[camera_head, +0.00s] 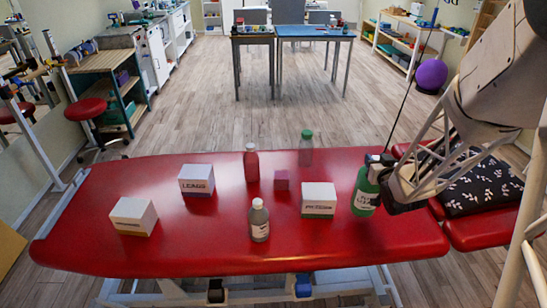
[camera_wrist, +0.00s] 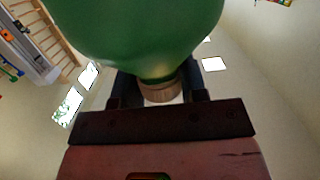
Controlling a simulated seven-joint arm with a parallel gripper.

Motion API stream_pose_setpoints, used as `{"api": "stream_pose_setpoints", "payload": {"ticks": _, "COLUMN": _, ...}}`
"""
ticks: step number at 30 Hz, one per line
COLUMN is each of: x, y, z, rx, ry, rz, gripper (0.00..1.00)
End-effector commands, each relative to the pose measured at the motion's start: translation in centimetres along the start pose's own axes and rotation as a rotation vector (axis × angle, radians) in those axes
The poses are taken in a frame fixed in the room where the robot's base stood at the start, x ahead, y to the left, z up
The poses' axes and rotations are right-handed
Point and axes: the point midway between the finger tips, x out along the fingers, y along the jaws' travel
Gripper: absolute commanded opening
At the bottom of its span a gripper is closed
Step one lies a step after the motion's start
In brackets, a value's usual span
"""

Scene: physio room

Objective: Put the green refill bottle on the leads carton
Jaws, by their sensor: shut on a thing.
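The green refill bottle (camera_head: 365,193) is upright at the right part of the red treatment table, with a pale label. My gripper (camera_head: 378,166) is shut on it near its top. In the wrist view the green bottle (camera_wrist: 140,30) fills the upper middle, and its neck sits between the fingers of my gripper (camera_wrist: 160,92). I cannot tell whether its base touches the table. The leads carton (camera_head: 197,180), a white box marked LEADS, stands on the table's left half, far left of my gripper. Its top is bare.
The red table (camera_head: 200,245) also bears two white cartons (camera_head: 133,216) (camera_head: 318,200), a red bottle (camera_head: 251,163), a clear green-capped bottle (camera_head: 306,152), a grey bottle (camera_head: 259,222) and a pink cube (camera_head: 281,180). Several of these stand between my gripper and the leads carton. A patterned black cushion (camera_head: 482,186) lies at right.

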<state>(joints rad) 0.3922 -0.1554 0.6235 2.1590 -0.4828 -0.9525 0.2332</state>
Motion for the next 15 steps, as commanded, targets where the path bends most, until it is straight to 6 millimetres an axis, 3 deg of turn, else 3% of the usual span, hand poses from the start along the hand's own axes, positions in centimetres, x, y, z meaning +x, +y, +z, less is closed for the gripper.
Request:
{"api": "stream_pose_setpoints", "payload": {"ticks": 8, "x": -0.1, "y": 0.0, "z": -0.8, "rx": -0.001, "ry": 0.004, "rz": 0.0, "gripper": 0.0}}
{"api": "stream_pose_setpoints", "payload": {"ticks": 15, "x": -0.5, "y": 0.0, "z": -3.5, "rx": -0.003, "ry": 0.005, "rz": 0.0, "gripper": 0.0}}
